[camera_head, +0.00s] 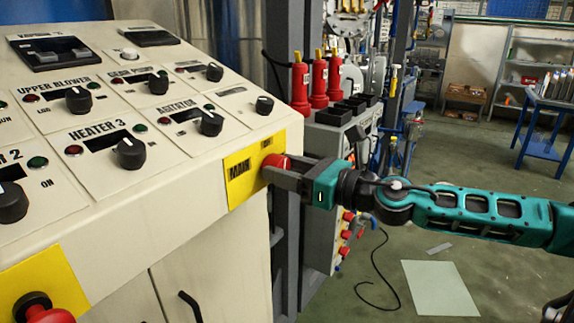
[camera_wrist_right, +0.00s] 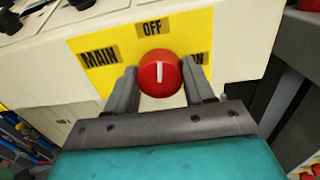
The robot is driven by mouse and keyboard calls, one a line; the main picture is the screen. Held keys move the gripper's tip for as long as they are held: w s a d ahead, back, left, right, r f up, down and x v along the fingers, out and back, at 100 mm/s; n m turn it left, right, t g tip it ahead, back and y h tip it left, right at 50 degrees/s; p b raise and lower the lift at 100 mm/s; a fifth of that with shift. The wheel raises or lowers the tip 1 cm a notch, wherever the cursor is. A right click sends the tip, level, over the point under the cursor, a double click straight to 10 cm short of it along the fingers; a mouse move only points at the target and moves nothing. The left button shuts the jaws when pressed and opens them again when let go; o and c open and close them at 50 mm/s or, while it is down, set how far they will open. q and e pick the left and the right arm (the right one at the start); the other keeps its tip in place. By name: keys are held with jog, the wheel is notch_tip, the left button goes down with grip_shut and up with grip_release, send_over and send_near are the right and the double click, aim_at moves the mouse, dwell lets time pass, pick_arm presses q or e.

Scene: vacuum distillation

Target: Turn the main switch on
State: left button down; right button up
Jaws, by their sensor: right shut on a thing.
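The main switch is a red round knob (camera_wrist_right: 160,73) on a yellow plate (camera_head: 241,172) at the right end of the control panel's front face. In the right wrist view, the plate reads MAIN at left, OFF above the knob, and a partly hidden label at right. The white mark on the knob points up toward OFF. My right gripper (camera_wrist_right: 162,82) is shut on the knob, one finger on each side. In the head view, the right gripper (camera_head: 275,172) reaches the knob from the right. My left gripper is not in view.
The cream control panel (camera_head: 120,215) carries several black knobs. A red emergency button (camera_head: 45,310) sits at the lower left. Red cylinders (camera_head: 319,82) stand behind the panel's right end. A black cable (camera_head: 372,270) and a pale sheet (camera_head: 438,288) lie on the floor.

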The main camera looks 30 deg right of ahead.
jog(key=m+p, duration=0.2)
jog(key=m, duration=0.2)
jog(key=shift+r+m, duration=0.15)
jog(key=shift+m, duration=0.25)
jog(key=m+p, duration=0.2)
jog(key=m, duration=0.1)
jog(key=shift+m, duration=0.4)
jog(key=shift+d+f+m+t+h+p, duration=0.1)
jog(key=shift+f+m+t+h+p, duration=0.1)
jog(key=shift+m, duration=1.65)
jog(key=shift+f+m+t+h+p, duration=0.1)
jog(key=shift+m+t+p, duration=0.1)
jog(key=shift+m, duration=1.65)
jog(key=o, duration=1)
jog(key=shift+w, duration=0.1)
jog(key=shift+o, duration=0.2)
